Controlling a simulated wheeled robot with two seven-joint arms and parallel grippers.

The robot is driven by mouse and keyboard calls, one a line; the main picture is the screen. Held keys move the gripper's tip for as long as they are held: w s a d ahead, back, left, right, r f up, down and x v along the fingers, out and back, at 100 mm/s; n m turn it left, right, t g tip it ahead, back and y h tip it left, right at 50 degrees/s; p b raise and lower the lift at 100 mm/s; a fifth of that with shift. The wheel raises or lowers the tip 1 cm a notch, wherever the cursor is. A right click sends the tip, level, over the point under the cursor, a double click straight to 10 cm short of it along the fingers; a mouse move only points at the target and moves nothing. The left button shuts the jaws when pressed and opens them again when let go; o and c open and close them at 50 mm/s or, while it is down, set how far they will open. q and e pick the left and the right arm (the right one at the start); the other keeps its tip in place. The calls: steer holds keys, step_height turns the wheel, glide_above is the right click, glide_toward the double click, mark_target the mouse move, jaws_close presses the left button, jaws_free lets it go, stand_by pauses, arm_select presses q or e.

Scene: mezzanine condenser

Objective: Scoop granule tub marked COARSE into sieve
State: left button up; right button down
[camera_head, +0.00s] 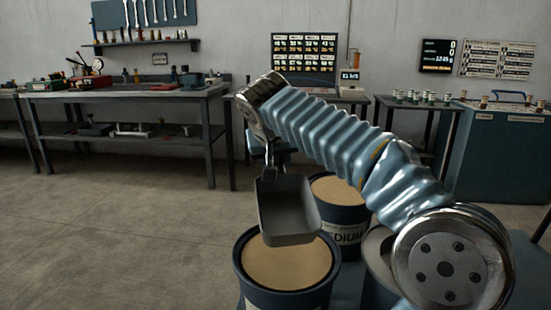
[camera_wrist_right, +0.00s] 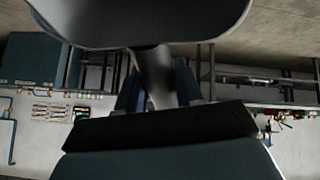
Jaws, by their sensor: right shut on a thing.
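My right gripper (camera_head: 270,157) is shut on the handle of a grey scoop (camera_head: 288,208). In the right wrist view the fingers (camera_wrist_right: 158,88) close around the scoop's handle, and the scoop's pan (camera_wrist_right: 140,25) fills the top. The scoop hangs tilted above the front tub (camera_head: 243,285) of tan granules; its visible inside looks bare. No marking can be read on that tub. Behind it stands a tub marked MEDIUM (camera_head: 345,236), also with tan granules. A grey round vessel (camera_head: 376,245) is partly hidden by my right arm; I cannot tell whether it is the sieve. My left gripper is out of view.
A workbench (camera_head: 130,92) with tools stands along the back wall at left. A small table (camera_head: 420,103) with jars and a blue cabinet (camera_head: 510,150) stand at right. The floor at left (camera_head: 110,230) is clear. My right arm spans the space above the tubs.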

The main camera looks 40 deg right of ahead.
steer(key=shift+s+a+f+b, duration=0.1)
steer(key=shift+a+f+b, duration=0.05)
steer(key=shift+f+b, duration=0.2)
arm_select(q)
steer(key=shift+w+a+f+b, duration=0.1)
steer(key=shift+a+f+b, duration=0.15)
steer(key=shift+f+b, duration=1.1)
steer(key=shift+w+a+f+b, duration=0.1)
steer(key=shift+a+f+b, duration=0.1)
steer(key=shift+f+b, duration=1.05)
arm_select(e)
steer(key=shift+f+p, duration=0.35)
steer(key=shift+f, duration=2.3)
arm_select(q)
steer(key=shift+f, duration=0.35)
